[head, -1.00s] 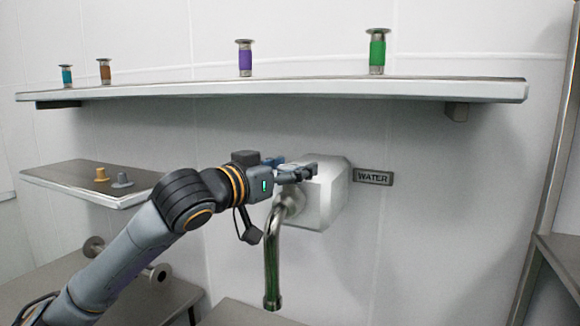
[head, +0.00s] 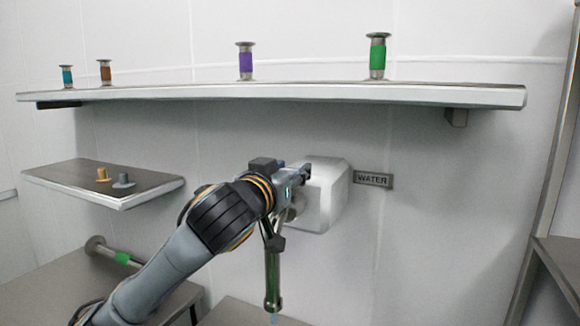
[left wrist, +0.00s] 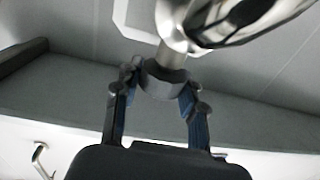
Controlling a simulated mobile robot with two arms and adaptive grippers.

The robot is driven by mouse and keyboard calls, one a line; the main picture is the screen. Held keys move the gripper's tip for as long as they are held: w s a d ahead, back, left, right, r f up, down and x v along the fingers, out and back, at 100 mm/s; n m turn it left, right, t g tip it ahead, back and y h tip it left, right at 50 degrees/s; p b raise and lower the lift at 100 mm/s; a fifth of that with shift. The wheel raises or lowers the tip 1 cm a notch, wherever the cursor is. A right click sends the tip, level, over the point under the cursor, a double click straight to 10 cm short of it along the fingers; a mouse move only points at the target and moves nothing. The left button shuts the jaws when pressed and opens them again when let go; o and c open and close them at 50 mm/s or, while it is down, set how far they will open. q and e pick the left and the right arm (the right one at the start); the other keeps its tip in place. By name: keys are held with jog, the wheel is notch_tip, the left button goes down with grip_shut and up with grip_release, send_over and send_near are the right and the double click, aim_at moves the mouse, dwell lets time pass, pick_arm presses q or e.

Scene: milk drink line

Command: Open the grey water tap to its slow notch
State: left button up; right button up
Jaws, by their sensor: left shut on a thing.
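The water tap has a white housing (head: 330,200) on the wall, left of the WATER sign (head: 373,179). Its metal spout (head: 272,282) hangs down in front, and a faint bluish streak (head: 274,318) shows below its mouth. In the left wrist view the grey tap handle (left wrist: 164,82) sits between the two fingers of my left gripper (left wrist: 160,92), which is shut on it. In the head view this gripper (head: 302,178) is in front of the housing, and the arm hides the handle. The notch marks cannot be made out. My right gripper is not in view.
A long shelf (head: 300,93) above holds several colour-banded spools. A small shelf (head: 75,186) at left carries a yellow plug (head: 102,175) and a grey plug (head: 123,181). A metal bar with a green band (head: 122,258) is at lower left. The wall right of the sign is clear.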

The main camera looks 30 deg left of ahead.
pick_arm(q)
jog(key=shift+n+g+y, duration=0.4)
jog(key=shift+n+y, duration=0.7)
jog(key=shift+y, duration=0.6)
jog(key=o, duration=1.2)
jog(key=shift+s, duration=0.2)
jog(key=v, duration=0.7)
jog(key=shift+d, duration=0.15)
jog(key=shift+f, duration=0.1)
